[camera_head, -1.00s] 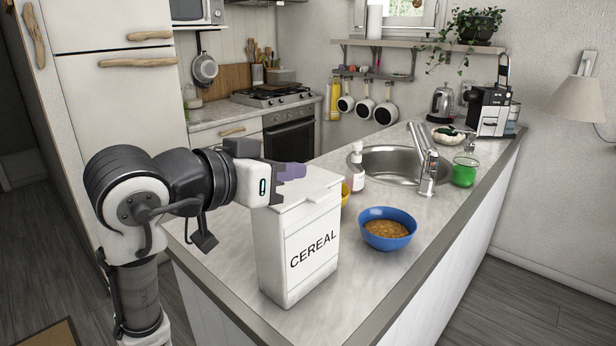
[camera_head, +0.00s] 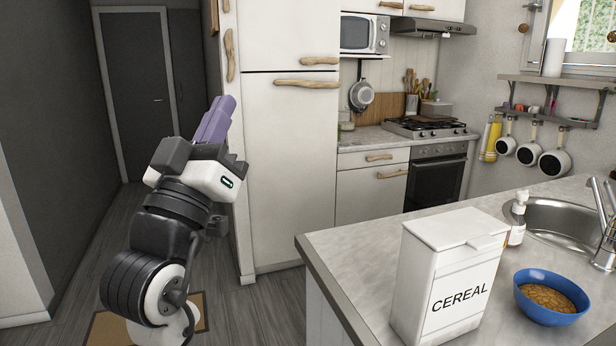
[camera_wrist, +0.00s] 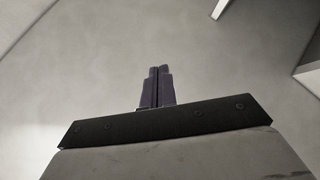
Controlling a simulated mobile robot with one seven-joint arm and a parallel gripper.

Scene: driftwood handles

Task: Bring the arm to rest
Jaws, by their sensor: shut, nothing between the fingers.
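My gripper (camera_head: 216,119) shows in the head view at the left, with its purple fingers pointing up and closed together. It is empty, and my arm is bent below it, off the counter and in front of the fridge's left side. In the wrist view the fingers (camera_wrist: 157,86) are pressed together with nothing between them, against a plain pale surface. A white cereal box (camera_head: 451,275) stands upright on the counter at the right, well apart from my gripper. A blue bowl (camera_head: 549,312) with brown cereal in it is right of the box.
The counter (camera_head: 345,253) has its near left corner right of my arm. The white fridge (camera_head: 290,160) with driftwood handles stands behind. A stove (camera_head: 425,127), a sink (camera_head: 565,222) and a bottle (camera_head: 517,222) are farther right. Open floor leads to a dark door (camera_head: 140,100) at the left.

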